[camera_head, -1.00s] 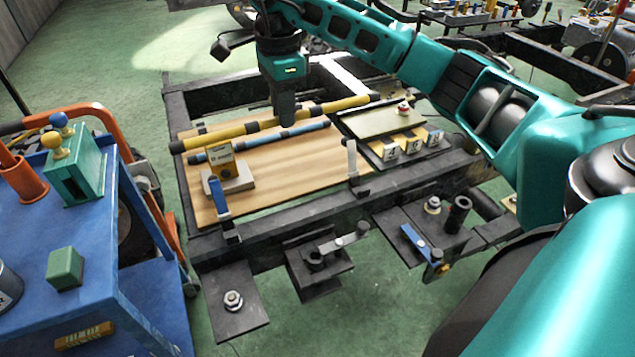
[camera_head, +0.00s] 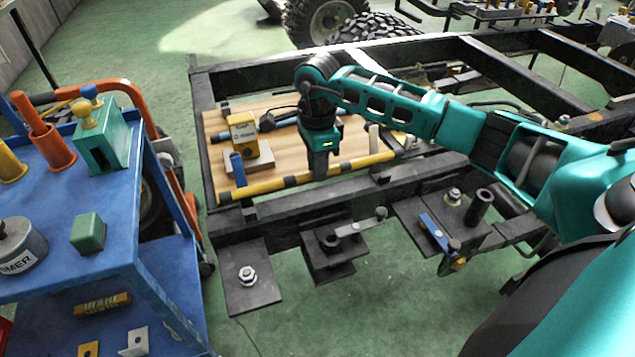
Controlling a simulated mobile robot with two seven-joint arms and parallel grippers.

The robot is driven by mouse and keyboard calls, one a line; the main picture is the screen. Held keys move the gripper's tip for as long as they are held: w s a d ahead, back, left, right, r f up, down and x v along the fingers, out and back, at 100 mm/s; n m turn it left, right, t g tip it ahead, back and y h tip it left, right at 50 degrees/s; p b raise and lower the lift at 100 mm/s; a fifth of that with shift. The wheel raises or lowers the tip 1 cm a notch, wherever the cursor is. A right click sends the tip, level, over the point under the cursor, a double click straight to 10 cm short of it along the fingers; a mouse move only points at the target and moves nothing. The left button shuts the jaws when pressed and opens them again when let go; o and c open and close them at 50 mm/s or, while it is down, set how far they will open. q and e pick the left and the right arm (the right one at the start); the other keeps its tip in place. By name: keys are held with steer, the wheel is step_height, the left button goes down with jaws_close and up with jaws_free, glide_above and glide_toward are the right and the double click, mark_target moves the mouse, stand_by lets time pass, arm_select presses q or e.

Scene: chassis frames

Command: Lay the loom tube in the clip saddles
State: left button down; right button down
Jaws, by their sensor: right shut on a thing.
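The yellow loom tube (camera_head: 275,184) with dark bands runs along the front rail of the chassis frame. My right gripper (camera_head: 320,174) is shut on it near its middle, pointing down. The tube crosses in front of the upright blue clip (camera_head: 238,170) at the left and the upright pale clip (camera_head: 374,138) at the right. Their dark saddles are largely hidden by the tube; I cannot tell whether it is seated in them or just above. My left gripper is not in view.
A wooden board (camera_head: 218,159) lies behind the tube with a yellow labelled block (camera_head: 243,131) on it. A blue tube (camera_head: 282,113) shows partly behind my right arm. A blue cart (camera_head: 45,210) stands at the left. Brackets with bolts jut from the front rail.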

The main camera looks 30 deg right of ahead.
mark_target(317, 194)
steer(key=shift+f+b, duration=0.3)
steer(key=shift+f, duration=2)
steer(key=shift+f, duration=0.15)
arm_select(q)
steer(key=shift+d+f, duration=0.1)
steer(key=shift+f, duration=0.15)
arm_select(e)
steer(key=c, duration=1)
jaws_free()
steer(key=shift+c, duration=0.2)
steer(key=shift+r, duration=0.6)
arm_select(q)
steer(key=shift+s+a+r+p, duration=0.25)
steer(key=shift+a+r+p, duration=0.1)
steer(key=shift+p, duration=0.4)
arm_select(e)
step_height(317, 194, up, 11)
steer(key=shift+r, duration=0.15)
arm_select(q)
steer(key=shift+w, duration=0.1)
arm_select(e)
steer(key=shift+a, duration=0.1)
